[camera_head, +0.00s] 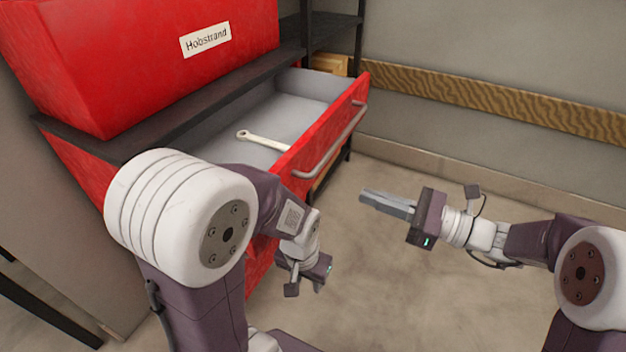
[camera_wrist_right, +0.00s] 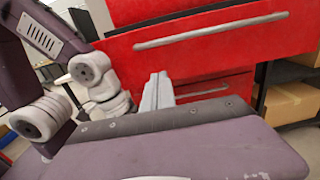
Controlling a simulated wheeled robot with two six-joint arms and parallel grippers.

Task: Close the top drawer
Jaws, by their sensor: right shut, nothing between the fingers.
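The top drawer (camera_head: 325,128) is red with a grey inside and a long grey bar handle (camera_head: 333,142). It is pulled well out of the red cabinet, and a wrench (camera_head: 262,140) lies in it. In the right wrist view its red front (camera_wrist_right: 225,38) faces me with the handle across it. My right gripper (camera_head: 366,200) is shut and empty, apart from the drawer, to the right of and below the handle. Its fingers also show in the right wrist view (camera_wrist_right: 157,92). My left gripper (camera_head: 306,276) hangs below the drawer front; its fingers are not clear to see.
A red chest labelled Hobstrand (camera_head: 150,50) stands on the dark cabinet top (camera_head: 180,115). A dark shelf rack (camera_head: 335,25) with boxes is behind the drawer. A lower red drawer (camera_wrist_right: 205,87) is beneath. Bare floor (camera_head: 420,270) lies to the right.

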